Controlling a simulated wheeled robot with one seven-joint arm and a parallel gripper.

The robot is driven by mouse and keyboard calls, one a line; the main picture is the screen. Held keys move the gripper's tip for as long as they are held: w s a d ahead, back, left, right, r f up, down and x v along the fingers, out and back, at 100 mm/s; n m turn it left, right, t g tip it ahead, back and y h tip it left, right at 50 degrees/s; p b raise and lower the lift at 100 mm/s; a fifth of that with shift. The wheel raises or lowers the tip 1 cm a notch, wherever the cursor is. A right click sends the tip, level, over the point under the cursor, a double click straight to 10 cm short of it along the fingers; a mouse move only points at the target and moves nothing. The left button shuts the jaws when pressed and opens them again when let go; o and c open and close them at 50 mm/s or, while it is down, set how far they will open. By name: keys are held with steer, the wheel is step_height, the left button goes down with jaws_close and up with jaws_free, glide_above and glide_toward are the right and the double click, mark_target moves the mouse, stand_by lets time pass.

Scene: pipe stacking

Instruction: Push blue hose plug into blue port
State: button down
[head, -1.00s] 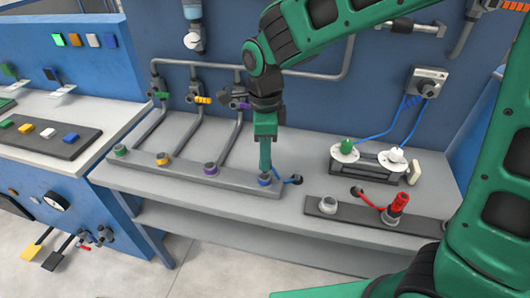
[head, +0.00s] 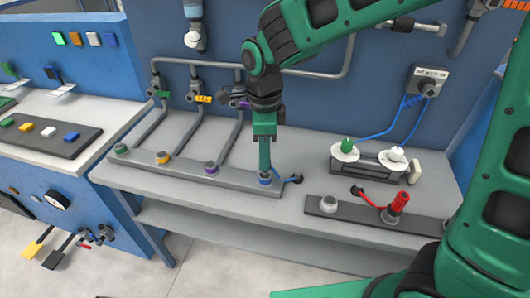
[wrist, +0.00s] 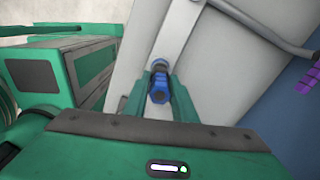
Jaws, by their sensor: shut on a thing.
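The blue hose plug (wrist: 159,86) shows between the two fingers of my gripper (wrist: 158,98) in the wrist view. My gripper (head: 265,171) is shut on it and points down at the blue port (head: 265,181), at the right end of the grey port bar. The plug is at the port, mostly hidden behind the fingers in the head view. How deep it sits in the port cannot be told. A blue hose end (head: 296,179) lies just right of the port.
Green (head: 121,149), yellow (head: 163,158) and purple (head: 211,168) ports line the bar to the left, with grey pipes rising behind them.

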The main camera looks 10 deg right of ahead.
steer(key=shift+f, duration=1.5)
stand_by(0.6)
steer(key=c, duration=1.4)
jaws_free()
steer(key=shift+r, duration=0.1)
